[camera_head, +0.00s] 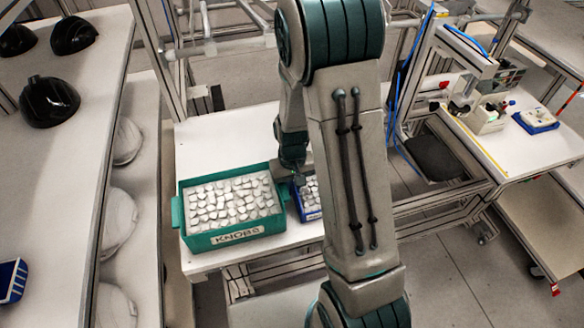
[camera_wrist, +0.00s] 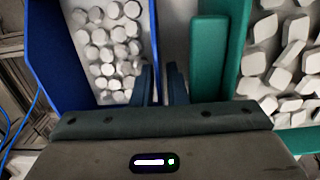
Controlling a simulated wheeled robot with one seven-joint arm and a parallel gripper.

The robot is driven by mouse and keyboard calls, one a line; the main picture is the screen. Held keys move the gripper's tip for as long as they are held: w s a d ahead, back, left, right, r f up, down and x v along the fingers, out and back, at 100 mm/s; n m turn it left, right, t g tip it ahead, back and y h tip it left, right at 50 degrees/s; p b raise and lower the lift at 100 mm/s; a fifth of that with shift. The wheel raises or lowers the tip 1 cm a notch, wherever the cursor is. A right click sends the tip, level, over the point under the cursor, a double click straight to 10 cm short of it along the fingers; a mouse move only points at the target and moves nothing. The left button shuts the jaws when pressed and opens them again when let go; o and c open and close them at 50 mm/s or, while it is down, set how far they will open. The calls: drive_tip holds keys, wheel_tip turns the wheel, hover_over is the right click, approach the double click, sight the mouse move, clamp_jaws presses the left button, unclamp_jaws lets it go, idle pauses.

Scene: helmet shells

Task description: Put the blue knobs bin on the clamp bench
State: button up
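The blue knobs bin (camera_head: 312,215) stands on the white table, right of a larger teal bin, and is partly hidden behind my arm. In the wrist view the blue bin (camera_wrist: 58,55) holds round white knobs. My gripper (camera_head: 293,182) is down at its left side in the head view; the fingertips are hard to make out there. In the wrist view my gripper (camera_wrist: 160,82) has its fingers apart on either side of the bin's wall beside the teal bin, with a gap visible. A bench (camera_head: 530,150) with a fixture, possibly the clamp bench, is at the right.
The teal bin (camera_head: 232,236), labelled KNOBS, is close beside the blue one. On the right bench stand a fixture (camera_head: 487,120) and a small blue tray (camera_head: 537,127). Black helmet shells (camera_head: 48,101) and another blue bin (camera_head: 12,281) are on the left table.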

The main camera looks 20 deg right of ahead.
drive_tip(key=r, duration=1.1)
drive_tip(key=shift+w, duration=0.25)
drive_tip(key=s+r+t, duration=0.4)
drive_tip(key=s+r, duration=0.8)
drive_tip(key=s, duration=0.3)
drive_tip(key=shift+a, duration=0.15)
